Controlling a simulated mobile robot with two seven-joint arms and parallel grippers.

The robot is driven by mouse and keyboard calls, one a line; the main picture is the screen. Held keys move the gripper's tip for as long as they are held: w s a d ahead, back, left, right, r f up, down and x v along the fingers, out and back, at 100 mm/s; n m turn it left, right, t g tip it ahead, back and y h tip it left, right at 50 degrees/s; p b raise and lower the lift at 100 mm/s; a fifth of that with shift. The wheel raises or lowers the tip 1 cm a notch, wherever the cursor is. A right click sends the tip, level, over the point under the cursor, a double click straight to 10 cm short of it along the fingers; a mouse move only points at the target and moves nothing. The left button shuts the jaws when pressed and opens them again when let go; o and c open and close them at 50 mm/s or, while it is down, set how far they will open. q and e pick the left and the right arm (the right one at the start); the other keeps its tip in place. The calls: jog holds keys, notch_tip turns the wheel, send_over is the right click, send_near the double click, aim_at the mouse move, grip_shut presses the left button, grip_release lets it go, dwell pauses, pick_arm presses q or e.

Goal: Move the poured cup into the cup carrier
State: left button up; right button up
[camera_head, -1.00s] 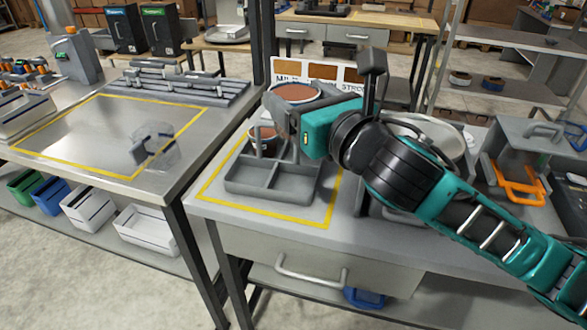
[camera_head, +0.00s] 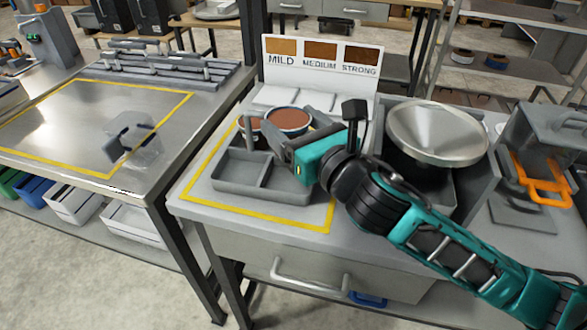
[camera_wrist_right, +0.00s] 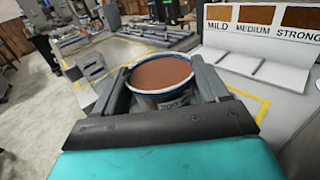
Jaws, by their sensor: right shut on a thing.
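My right gripper (camera_head: 297,140) is shut on a cup (camera_head: 288,121) filled with brown contents. In the right wrist view the cup (camera_wrist_right: 163,76) stands upright between the two fingers (camera_wrist_right: 163,90), with a blue band and a partly hidden number on its side. The grey cup carrier (camera_head: 240,190) sits inside the yellow outline, its front compartments empty. The held cup is over or at the carrier's back right part; my gripper hides whether it touches. A second brown-filled cup (camera_head: 252,123) is at the back left, partly behind the carrier's post. My left gripper is not in view.
A sign board (camera_head: 320,62) reading MILD, MEDIUM, STRONG stands behind the carrier. A metal funnel-like bowl (camera_head: 437,132) is to the right, near an orange-handled dispenser (camera_head: 543,180).

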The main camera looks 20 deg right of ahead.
notch_tip(320, 180, down, 8)
jog(key=shift+r+b, duration=0.2)
jog(key=shift+b, duration=1)
jog(key=shift+f, duration=0.45)
jog(key=shift+f, duration=0.15)
jog(key=o, duration=1)
jog(key=shift+c, duration=0.2)
